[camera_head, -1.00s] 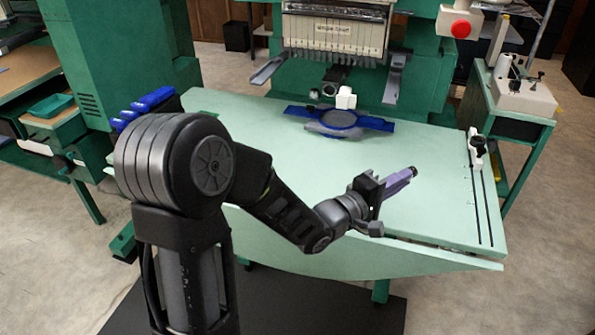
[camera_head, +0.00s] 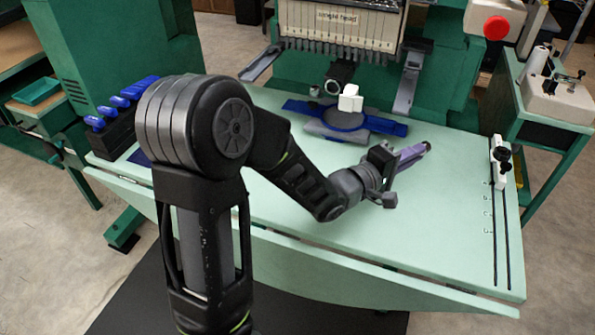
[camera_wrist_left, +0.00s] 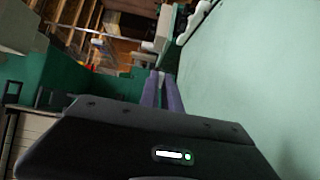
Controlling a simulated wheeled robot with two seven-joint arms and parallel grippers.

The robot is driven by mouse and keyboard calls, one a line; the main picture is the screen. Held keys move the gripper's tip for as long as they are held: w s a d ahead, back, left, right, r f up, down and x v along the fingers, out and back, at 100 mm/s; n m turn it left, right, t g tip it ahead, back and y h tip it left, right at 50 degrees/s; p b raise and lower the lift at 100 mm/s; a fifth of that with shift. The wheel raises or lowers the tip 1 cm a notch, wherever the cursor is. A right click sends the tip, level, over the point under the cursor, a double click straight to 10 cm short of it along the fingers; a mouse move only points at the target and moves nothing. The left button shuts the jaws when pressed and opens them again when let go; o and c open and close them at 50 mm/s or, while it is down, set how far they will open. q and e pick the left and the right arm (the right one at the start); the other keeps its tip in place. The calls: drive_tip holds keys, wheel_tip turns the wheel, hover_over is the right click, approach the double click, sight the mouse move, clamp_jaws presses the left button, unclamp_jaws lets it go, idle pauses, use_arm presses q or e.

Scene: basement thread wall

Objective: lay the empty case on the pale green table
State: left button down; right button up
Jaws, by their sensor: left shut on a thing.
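The pale green table (camera_head: 440,220) spreads below the embroidery machine. My left gripper (camera_head: 417,152) reaches over its right half, with its purple fingers pointing up and to the right. The fingers are shut on a small dark thing at their tips, which I take to be the case (camera_head: 427,146). It appears held above the tabletop; the exact gap is hard to judge. In the left wrist view the purple fingers (camera_wrist_left: 161,92) lie close together, and the case is too small to make out clearly. Whether it is empty cannot be seen. My right gripper is out of view.
A blue and grey hoop piece (camera_head: 330,126) lies on the table under the machine head (camera_head: 340,25). A black holder with blue-topped items (camera_head: 112,130) stands at the left. A white slider (camera_head: 499,160) sits on dark slots at the right. The tabletop between is clear.

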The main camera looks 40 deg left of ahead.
sight(346, 163)
use_arm(q)
drive_tip(key=a+g+y+p, duration=0.1)
drive_tip(key=a, duration=0.1)
drive_tip(key=a+f+n+g+y+p, duration=0.1)
drive_tip(key=a, duration=0.2)
drive_tip(key=a+n+g+y+p, duration=0.1)
drive_tip(key=a+p, duration=0.1)
drive_tip(key=a, duration=0.1)
drive_tip(key=shift+w+f, duration=0.3)
drive_tip(key=s+a+g+p, duration=0.1)
drive_tip(key=a, duration=0.1)
drive_tip(key=s+a+n+g+y+p, duration=0.1)
drive_tip(key=a+g, duration=0.1)
drive_tip(key=s+a+n+g+y+p, duration=0.1)
drive_tip(key=a+g+p, duration=0.1)
drive_tip(key=shift+a+f, duration=0.4)
drive_tip(key=s+a+r+n+g+p, duration=0.1)
drive_tip(key=s+a+r+g+p, duration=0.2)
drive_tip(key=s, duration=0.4)
drive_tip(key=s+a+r+n+g+p, duration=0.2)
drive_tip(key=s+a+r+g+p, duration=0.1)
drive_tip(key=s+g, duration=0.3)
drive_tip(key=shift+s+r+p, duration=0.6)
drive_tip(key=shift+s+p, duration=0.2)
drive_tip(key=shift+p, duration=0.1)
drive_tip(key=shift+f, duration=0.1)
wheel_tip(346, 163, down, 6)
drive_tip(key=shift+f, duration=0.1)
